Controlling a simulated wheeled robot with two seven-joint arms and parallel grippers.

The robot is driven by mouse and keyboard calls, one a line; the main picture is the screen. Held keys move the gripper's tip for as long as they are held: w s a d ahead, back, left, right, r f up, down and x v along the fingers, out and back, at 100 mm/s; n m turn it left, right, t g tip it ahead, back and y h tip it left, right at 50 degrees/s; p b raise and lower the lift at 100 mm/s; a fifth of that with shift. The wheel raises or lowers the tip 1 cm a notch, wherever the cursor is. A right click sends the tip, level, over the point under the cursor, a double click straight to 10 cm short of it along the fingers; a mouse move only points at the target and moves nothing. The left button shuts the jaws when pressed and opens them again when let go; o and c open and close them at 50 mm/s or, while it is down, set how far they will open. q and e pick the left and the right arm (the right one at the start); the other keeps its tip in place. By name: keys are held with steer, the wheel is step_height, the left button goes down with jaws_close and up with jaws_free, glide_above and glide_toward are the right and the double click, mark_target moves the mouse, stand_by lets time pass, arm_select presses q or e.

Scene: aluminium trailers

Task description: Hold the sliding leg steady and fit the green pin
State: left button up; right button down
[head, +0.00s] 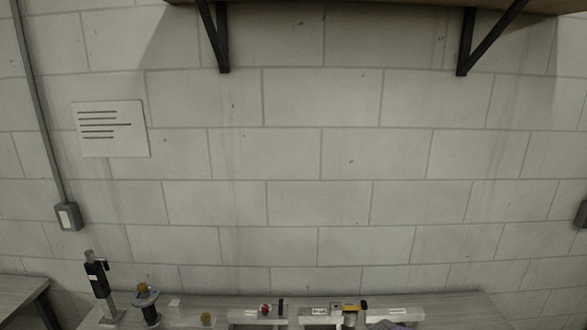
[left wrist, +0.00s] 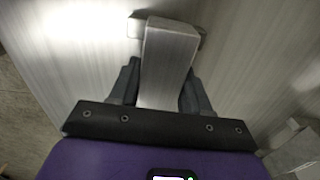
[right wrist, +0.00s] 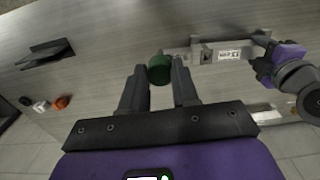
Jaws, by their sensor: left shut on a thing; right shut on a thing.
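The sliding leg (left wrist: 168,62) is a bare square metal bar in the left wrist view. My left gripper (left wrist: 162,85) is shut on it, one dark finger on each side. The green pin (right wrist: 159,69) is a short dark green cylinder in the right wrist view. My right gripper (right wrist: 159,80) is shut on it at the fingertips. The pin is close to the left end of a pale metal fitting with a label (right wrist: 228,54); I cannot tell whether they touch. My left gripper also shows at the right there (right wrist: 264,50).
A dark bracket-like piece (right wrist: 45,54) and an orange knob (right wrist: 61,102) lie there. In the head view, a black post (head: 97,277) and a blue-flanged part (head: 147,298) stand at the left, before a block wall.

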stand_by(0.8)
steer(key=w+a+f+m, duration=0.3)
steer(key=w+a+f, duration=0.1)
steer(key=w+a, duration=0.4)
steer(key=shift+w+a+f+m, duration=0.3)
steer(key=shift+a+m, duration=0.1)
steer(key=shift+a, duration=0.85)
steer(key=shift+f, duration=2.9)
steer(key=shift+f, duration=2.6)
steer(key=c, duration=0.8)
jaws_free()
steer(key=shift+r, duration=0.1)
